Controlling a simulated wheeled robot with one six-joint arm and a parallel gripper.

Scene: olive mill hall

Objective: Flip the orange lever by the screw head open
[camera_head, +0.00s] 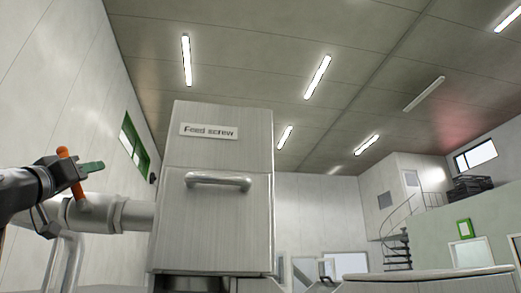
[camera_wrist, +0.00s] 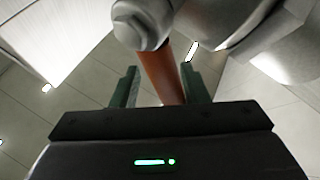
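The orange lever (camera_head: 66,154) stands nearly upright, its top leaning slightly left, on a grey metal valve (camera_head: 95,213) in the pipe left of the cabinet labelled "Feed screw" (camera_head: 217,165). My gripper (camera_head: 92,168) is at the lever, at the left of the head view. In the wrist view, my gripper (camera_wrist: 162,86) has its two green fingers apart, with the orange lever (camera_wrist: 160,70) between them and visible gaps on both sides. The lever runs up to the grey valve hub (camera_wrist: 142,20). Its near end is hidden behind the gripper body.
The cabinet has a grey handle (camera_head: 218,180) and stands close right of the valve. A pale wall (camera_head: 50,80) rises behind on the left. A metal rim (camera_head: 430,279) shows at the lower right. A spiral stair (camera_head: 396,245) is far back.

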